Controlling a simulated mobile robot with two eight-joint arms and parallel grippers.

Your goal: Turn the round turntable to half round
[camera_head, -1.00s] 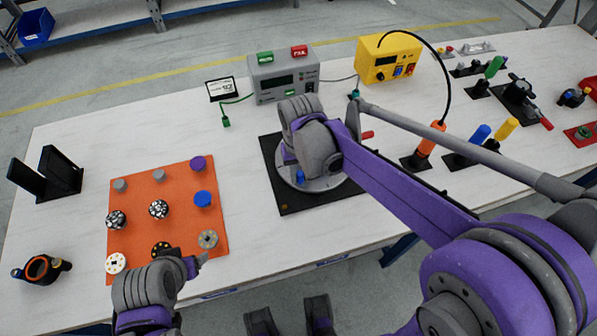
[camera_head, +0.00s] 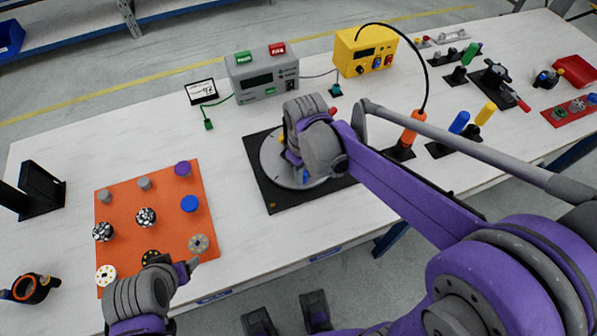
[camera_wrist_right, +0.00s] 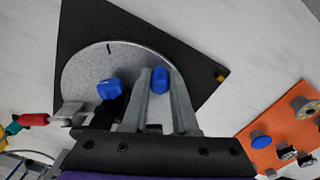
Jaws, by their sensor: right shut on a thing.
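The round grey turntable (camera_head: 270,165) sits on a square black base plate (camera_head: 262,190) in the middle of the table; my right arm covers part of it. In the right wrist view the grey disc (camera_wrist_right: 85,70) carries a short dark mark near its rim and two blue parts. My right gripper (camera_wrist_right: 162,88) is over the disc with its fingers around one blue peg (camera_wrist_right: 160,76), shut on it. The other blue knob (camera_wrist_right: 110,88) stands just left of the fingers. My left gripper (camera_head: 190,267) is over the front edge of the orange mat, its jaws unclear.
The orange mat (camera_head: 165,222) with several round pieces lies at left. A grey power box (camera_head: 262,85) and a yellow one (camera_head: 365,62) stand behind. An orange handle (camera_head: 411,130) with a black cable stands right of the turntable. Bare table lies between mat and base plate.

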